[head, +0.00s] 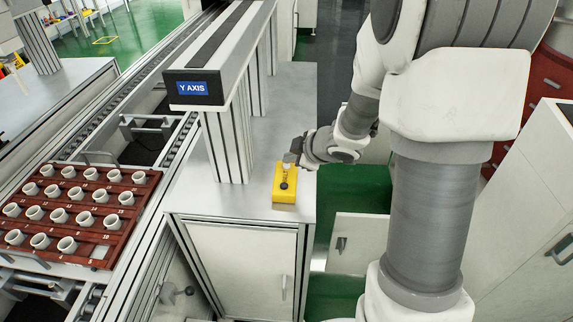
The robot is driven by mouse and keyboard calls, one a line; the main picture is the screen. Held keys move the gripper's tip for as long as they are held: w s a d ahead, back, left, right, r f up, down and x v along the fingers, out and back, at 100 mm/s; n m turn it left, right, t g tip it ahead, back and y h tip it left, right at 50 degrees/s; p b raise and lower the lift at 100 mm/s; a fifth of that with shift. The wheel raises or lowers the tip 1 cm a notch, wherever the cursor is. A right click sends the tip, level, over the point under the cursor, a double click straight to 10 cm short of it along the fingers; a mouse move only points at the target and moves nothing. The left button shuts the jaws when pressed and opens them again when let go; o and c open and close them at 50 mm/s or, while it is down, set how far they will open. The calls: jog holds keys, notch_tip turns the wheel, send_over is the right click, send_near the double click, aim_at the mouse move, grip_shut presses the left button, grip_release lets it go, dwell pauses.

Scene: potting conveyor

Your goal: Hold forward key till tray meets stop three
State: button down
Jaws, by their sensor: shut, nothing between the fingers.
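A yellow control box (286,193) sits on the grey cabinet top, with a dark round knob and small markings on its upper face. My gripper (289,161) is shut and empty at the far end of this box, over a pale key there. I cannot tell whether the fingertips touch the key. A red-brown tray (127,222) with several white pots in rows lies on the conveyor (182,128) at the left. One near-right place in the tray holds no pot. Metal brackets (152,124) cross the conveyor beyond the tray; I cannot read which is stop three.
A grey gantry beam (222,60) labelled "Y AXIS" stands on posts left of the yellow box. A white cabinet (245,262) is below the box. Green floor shows between.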

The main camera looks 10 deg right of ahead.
jog(key=shift+f+b, duration=0.3)
jog(key=shift+f, duration=0.15)
jog(key=shift+r, duration=0.1)
dwell(4.9)
jog(key=shift+r+p, duration=0.75)
jog(key=shift+p, duration=0.2)
jog(key=shift+r, duration=0.1)
notch_tip(320, 180, up, 5)
jog(key=p, duration=0.5)
